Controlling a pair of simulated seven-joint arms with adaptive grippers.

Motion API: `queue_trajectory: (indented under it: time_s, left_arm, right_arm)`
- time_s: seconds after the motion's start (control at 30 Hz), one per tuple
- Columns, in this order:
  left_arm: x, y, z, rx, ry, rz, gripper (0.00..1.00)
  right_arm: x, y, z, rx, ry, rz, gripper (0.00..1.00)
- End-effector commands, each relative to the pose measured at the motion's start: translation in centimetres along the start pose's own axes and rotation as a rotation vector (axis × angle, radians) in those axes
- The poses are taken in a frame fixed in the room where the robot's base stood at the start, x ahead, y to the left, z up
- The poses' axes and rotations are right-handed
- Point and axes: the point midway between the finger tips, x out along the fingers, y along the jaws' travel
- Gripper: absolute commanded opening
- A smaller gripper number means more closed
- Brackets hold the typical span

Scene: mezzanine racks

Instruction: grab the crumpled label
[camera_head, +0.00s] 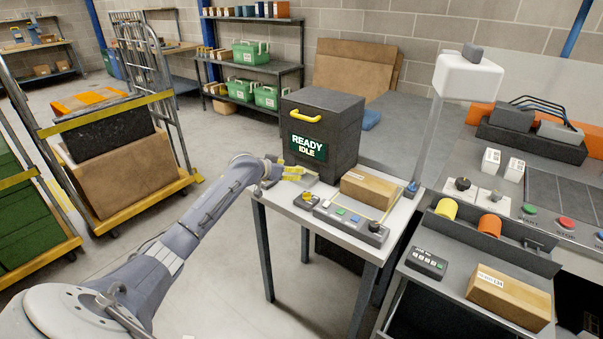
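My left arm comes in from the lower left, and its gripper (281,172) is at the left edge of the small table (259,190), in front of the dark box-shaped machine (340,118). The machine's screen reads "READY IDLE". A small yellow piece (294,171) shows at the gripper's tip. I cannot tell whether it is part of the gripper or a separate thing. The fingers are too small to tell open from shut. I cannot make out a crumpled label for certain. My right gripper is not in view.
A cardboard box (368,188) and a button panel (350,227) lie on the small table. A grey bench (458,273) at right holds yellow and orange rolls, another box (510,297) and a keypad (426,263). A loaded cart (120,190) stands left. Floor between is clear.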

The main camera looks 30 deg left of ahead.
Motion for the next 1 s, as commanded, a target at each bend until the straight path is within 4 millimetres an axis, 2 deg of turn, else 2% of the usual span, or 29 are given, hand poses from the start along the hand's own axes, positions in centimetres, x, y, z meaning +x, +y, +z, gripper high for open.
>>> queue_trajectory:
  time_s: [0.1,0.2,0.57,1.0]
  left_arm:
    - [1.8,0.1,0.0,-0.002,-0.001,0.001,0.61]
    - [2.7,0.0,0.0,-0.002,0.000,0.000,0.61]
    - [4.2,0.0,0.0,0.000,0.000,0.000,0.61]
    - [8.3,-0.2,-0.1,-0.002,0.000,0.000,0.61]
  right_arm:
    - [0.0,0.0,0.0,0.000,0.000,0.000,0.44]
    - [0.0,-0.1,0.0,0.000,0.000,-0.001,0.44]
    - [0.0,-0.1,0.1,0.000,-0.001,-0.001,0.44]
    - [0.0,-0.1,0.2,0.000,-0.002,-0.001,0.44]
